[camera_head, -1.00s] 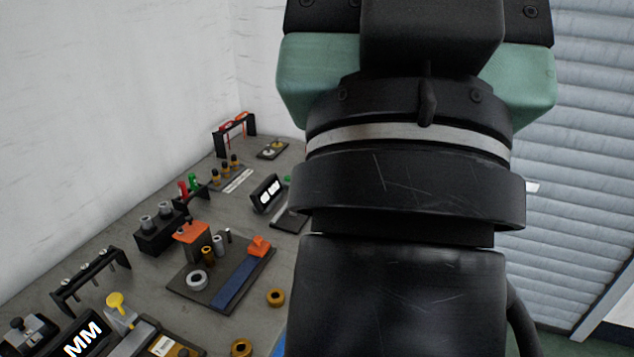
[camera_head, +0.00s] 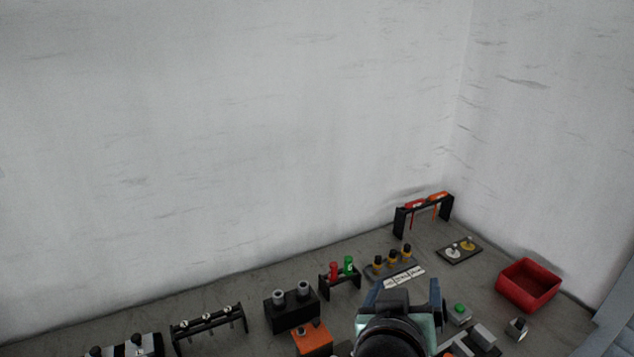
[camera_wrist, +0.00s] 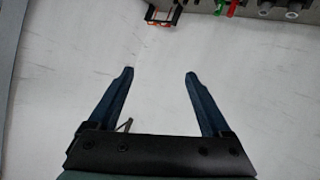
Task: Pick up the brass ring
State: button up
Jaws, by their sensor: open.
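No brass ring shows in either current view. The part of the bench where rings lay in the earlier head view is below the picture's edge or behind my arm. My gripper (camera_wrist: 159,72) is open and empty in the wrist view, with its two dark blue fingers spread wide. Pale wall lies beyond the fingers, with the bench items upside down along the top edge.
The grey bench (camera_head: 260,290) runs along the white wall. On it stand a grey-plug block (camera_head: 292,311), a red and green bottle rack (camera_head: 340,276), brown-topped posts (camera_head: 391,262), a tool rack (camera_head: 424,215) and a red bin (camera_head: 528,285). An orange block (camera_head: 312,337) sits near my arm.

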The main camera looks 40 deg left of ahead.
jog(key=s+a+f+n+g+h+p, duration=0.1)
jog(key=s+a+f+n+g+p, duration=0.25)
jog(key=s+f+g, duration=0.75)
jog(key=s+d+f+n+g+h+p, duration=0.2)
jog(key=s+f+n+h, duration=0.15)
jog(key=s+f, duration=1.1)
jog(key=f, duration=0.6)
jog(key=shift+s+p, duration=0.25)
jog(key=shift+p, duration=0.05)
jog(key=shift+w+f+p, duration=0.15)
jog(key=shift+f, duration=1.35)
jog(key=shift+w+f+p, duration=0.1)
jog(key=shift+f+p, duration=0.05)
jog(key=shift+f, duration=1.3)
grip_shut()
